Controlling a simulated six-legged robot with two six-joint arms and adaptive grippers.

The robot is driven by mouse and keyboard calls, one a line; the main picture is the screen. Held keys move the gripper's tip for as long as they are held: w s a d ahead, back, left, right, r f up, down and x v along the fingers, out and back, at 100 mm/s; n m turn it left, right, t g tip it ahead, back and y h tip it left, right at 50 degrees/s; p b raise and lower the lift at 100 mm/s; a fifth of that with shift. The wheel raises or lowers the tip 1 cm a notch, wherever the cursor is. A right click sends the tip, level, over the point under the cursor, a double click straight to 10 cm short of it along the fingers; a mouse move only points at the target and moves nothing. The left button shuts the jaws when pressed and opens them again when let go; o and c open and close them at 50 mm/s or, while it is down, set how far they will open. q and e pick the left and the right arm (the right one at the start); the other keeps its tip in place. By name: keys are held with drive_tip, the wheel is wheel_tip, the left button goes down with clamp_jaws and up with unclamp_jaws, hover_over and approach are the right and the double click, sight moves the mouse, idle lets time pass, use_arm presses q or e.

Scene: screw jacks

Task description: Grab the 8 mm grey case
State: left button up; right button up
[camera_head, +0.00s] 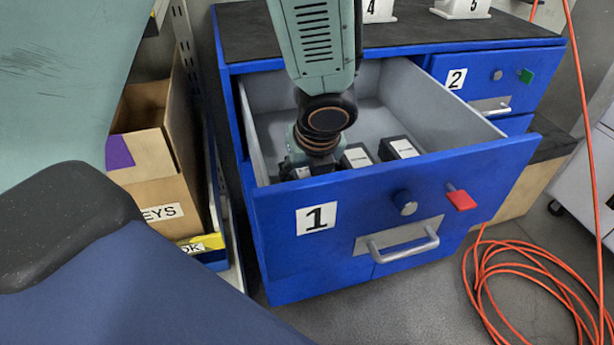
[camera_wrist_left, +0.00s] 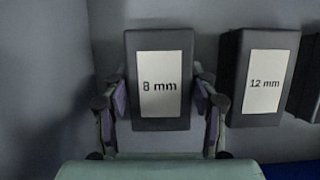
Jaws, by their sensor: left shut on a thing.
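The 8 mm grey case (camera_wrist_left: 160,122) is dark grey with a white label. It stands between the purple-padded fingers of my left gripper (camera_wrist_left: 160,95) in the left wrist view. The fingers press on its two sides. In the head view my left arm reaches down into the open blue drawer 1 (camera_head: 282,215). There the gripper and most of the 8 mm case are hidden behind the wrist and the drawer front. My right gripper is in neither view.
The 12 mm case (camera_wrist_left: 263,112) stands just right of the held case, with another dark case (camera_head: 401,148) beyond it. Drawer walls (camera_head: 425,105) close around them. A cardboard box (camera_head: 155,160) stands left of the cabinet. An orange cable (camera_head: 490,315) lies on the floor.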

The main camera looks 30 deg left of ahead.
sight(307, 169)
use_arm(q)
drive_tip(key=shift+w, duration=0.1)
drive_tip(key=c, duration=0.6)
drive_tip(key=shift+r, duration=0.15)
wheel_tip(307, 169, up, 10)
drive_tip(key=p, duration=0.8)
drive_tip(key=shift+r, duration=0.25)
